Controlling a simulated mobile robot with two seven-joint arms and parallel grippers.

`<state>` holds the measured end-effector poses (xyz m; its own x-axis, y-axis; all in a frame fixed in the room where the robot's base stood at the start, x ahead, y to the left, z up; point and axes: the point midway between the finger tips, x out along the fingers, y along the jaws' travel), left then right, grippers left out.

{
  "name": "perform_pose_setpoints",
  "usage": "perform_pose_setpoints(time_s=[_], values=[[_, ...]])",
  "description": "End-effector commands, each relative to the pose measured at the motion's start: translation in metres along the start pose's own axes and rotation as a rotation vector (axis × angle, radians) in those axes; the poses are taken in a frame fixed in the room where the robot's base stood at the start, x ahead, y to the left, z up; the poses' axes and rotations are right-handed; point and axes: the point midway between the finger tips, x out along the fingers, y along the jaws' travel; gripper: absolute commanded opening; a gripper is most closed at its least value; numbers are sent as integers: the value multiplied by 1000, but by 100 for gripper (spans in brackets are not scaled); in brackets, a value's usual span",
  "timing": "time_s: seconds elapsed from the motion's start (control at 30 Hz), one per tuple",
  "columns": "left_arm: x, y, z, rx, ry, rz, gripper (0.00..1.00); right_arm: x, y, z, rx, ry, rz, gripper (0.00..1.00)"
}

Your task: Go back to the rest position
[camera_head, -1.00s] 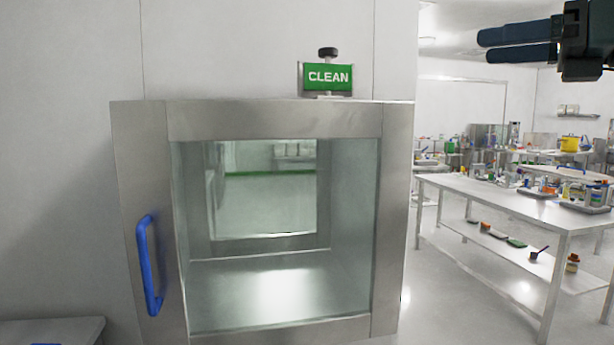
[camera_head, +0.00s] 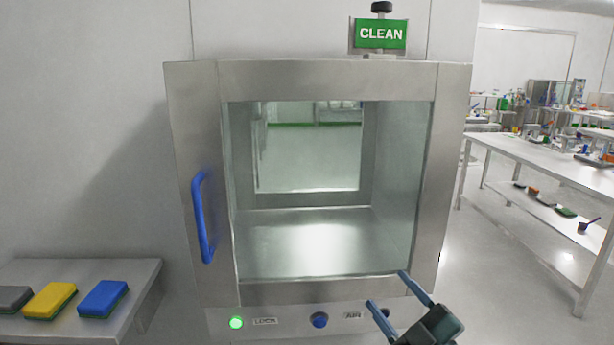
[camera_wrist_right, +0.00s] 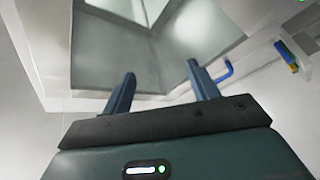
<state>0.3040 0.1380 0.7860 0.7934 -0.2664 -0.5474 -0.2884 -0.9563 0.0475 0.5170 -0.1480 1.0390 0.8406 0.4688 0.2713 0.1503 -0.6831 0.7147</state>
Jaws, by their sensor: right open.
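My right gripper (camera_head: 386,297) is in the lower right of the head view, in front of the lower edge of a steel pass-through hatch (camera_head: 330,82). Its two blue-grey fingers are spread with nothing between them. The right wrist view also shows the gripper (camera_wrist_right: 158,82) open and empty, with the hatch (camera_wrist_right: 150,50) beyond it, tilted in the picture. My left gripper is in neither view.
The hatch has a blue handle (camera_head: 203,215), a lit green lamp (camera_head: 236,323) and a green CLEAN sign (camera_head: 381,34) on top. Grey, yellow (camera_head: 50,300) and blue sponges (camera_head: 103,298) lie on a shelf (camera_head: 135,275) at left. A laden bench (camera_head: 545,160) stands at right.

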Motion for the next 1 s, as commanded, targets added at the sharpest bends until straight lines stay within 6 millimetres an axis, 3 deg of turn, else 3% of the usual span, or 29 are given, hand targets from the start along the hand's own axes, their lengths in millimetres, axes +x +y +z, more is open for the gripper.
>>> perform_pose_setpoints(time_s=[0.03, 0.13, 0.3, 0.4, 0.5, 0.63, 1.0], values=[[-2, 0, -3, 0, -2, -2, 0, -24, -29, 15, 123, -109, -17, 59], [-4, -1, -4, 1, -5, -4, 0, -74, -81, 40, 339, -324, -47, 59], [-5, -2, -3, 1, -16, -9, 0, -163, -155, 54, 634, -647, -101, 59], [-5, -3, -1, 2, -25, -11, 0, -204, -185, 52, 750, -784, -125, 59], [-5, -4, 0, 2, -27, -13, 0, -230, -202, 48, 820, -868, -141, 59], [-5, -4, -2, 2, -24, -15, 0, -244, -211, 45, 856, -913, -150, 59], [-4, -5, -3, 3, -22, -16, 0, -244, -212, 45, 857, -915, -151, 59]])
